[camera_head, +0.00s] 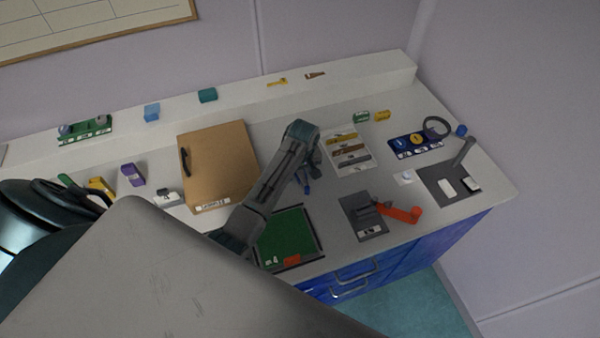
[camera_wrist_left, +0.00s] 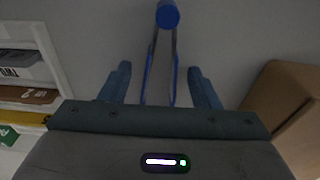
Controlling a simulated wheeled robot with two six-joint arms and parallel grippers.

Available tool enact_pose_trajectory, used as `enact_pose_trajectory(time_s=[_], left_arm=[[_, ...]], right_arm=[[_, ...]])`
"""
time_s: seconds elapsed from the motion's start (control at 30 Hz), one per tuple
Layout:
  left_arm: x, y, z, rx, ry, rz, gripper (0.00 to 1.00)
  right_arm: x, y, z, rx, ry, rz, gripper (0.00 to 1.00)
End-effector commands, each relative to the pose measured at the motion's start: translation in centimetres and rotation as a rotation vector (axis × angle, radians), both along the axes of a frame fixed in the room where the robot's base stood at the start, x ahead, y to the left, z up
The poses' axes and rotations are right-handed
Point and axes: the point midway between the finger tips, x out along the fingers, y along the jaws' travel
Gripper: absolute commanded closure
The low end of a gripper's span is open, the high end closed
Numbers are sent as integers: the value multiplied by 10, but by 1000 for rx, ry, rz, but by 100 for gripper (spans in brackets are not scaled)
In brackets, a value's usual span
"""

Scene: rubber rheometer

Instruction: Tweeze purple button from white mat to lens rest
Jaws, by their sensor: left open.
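My left gripper (camera_head: 306,178) reaches over the middle of the bench, to the left of the tray of bars. In the left wrist view its two fingers (camera_wrist_left: 161,85) are apart. A pair of blue tweezers (camera_wrist_left: 168,15) shows between and beyond them, with a round blue end and two thin legs; I cannot tell whether the fingers touch it. A bit of blue (camera_head: 307,189) shows by the fingertips in the head view. A small white mat (camera_head: 404,178) lies at the right; a purple button on it cannot be made out. I cannot identify the lens rest for certain.
A brown box (camera_head: 215,160) stands left of the gripper. A green board (camera_head: 287,240) lies in front. A tray of bars (camera_head: 348,152), a grey plate with a red-orange handle (camera_head: 403,214) and a blue board with a ring (camera_head: 415,143) lie to the right.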

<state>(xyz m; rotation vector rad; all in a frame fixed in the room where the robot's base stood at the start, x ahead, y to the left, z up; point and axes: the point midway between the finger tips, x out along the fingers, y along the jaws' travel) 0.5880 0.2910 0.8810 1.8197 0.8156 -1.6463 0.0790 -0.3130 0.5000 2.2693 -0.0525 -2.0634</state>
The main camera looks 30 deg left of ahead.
Motion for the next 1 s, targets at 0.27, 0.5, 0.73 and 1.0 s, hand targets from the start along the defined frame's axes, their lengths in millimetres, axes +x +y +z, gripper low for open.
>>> enact_pose_trajectory(time_s=[0.27,0.5,0.73,1.0], left_arm=[[0,0,0,0,0,0,53],[0,0,0,0,0,0,76],[1,0,11,1,-2,0,76],[1,0,49,0,-3,0,76]], right_arm=[[3,-2,0,-2,-4,1,64],[3,-1,0,-1,-4,0,64],[4,2,5,2,-5,0,64],[4,5,12,5,-6,-1,64]])
